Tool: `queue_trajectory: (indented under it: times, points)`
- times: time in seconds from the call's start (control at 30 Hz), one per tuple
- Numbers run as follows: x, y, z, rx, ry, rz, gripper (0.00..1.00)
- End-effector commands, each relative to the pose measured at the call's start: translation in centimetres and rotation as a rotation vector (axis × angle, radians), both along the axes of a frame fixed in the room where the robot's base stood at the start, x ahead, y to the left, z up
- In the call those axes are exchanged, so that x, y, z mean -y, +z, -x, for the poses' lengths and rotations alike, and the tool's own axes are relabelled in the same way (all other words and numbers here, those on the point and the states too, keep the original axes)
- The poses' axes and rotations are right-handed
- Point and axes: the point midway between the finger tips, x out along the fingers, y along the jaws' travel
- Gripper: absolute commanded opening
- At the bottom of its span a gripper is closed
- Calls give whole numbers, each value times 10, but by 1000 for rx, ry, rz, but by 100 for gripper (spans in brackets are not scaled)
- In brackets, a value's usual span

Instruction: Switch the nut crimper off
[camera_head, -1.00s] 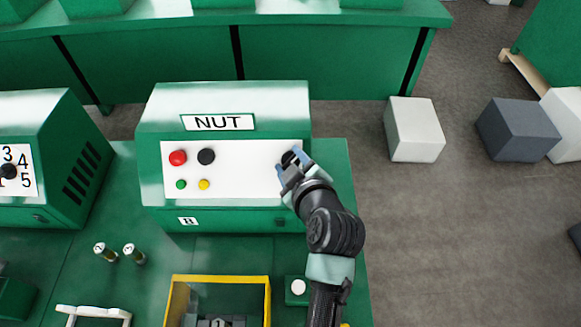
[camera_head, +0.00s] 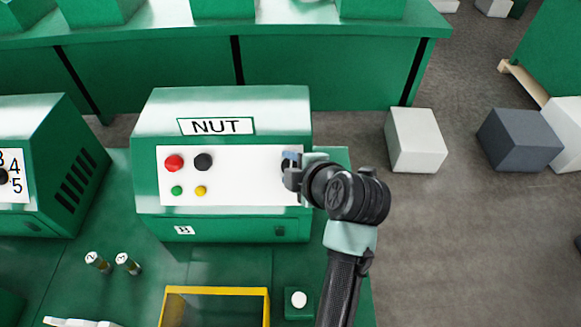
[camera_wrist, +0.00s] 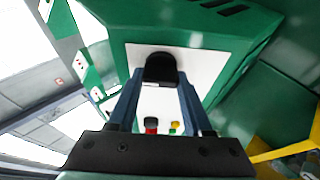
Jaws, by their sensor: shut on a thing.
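The nut crimper (camera_head: 225,100) is a green machine with a "NUT" label and a white front panel (camera_head: 230,175). The panel bears a red button (camera_head: 173,163), a black button (camera_head: 203,161), and small green (camera_head: 177,190) and yellow (camera_head: 201,190) ones. My gripper (camera_head: 290,165) is at the panel's right end, shut on a black knob (camera_head: 285,166) that it mostly hides. In the wrist view the black knob (camera_wrist: 160,68) sits between the finger ends, with the panel behind it.
A neighbouring green machine (camera_head: 45,150) with a numbered dial stands at left. Two small cylinders (camera_head: 98,262), a yellow-edged bin (camera_head: 217,291) and a white button on a green box (camera_head: 299,299) are in front. Pale (camera_head: 414,140) and dark (camera_head: 518,140) blocks lie on the floor at right.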

Motion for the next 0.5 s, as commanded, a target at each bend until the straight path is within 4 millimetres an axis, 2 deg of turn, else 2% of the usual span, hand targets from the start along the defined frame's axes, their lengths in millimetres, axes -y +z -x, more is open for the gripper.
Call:
queue_trajectory:
  times: [0.5]
  points:
    - [1,-1,0,-2,21,28,0]
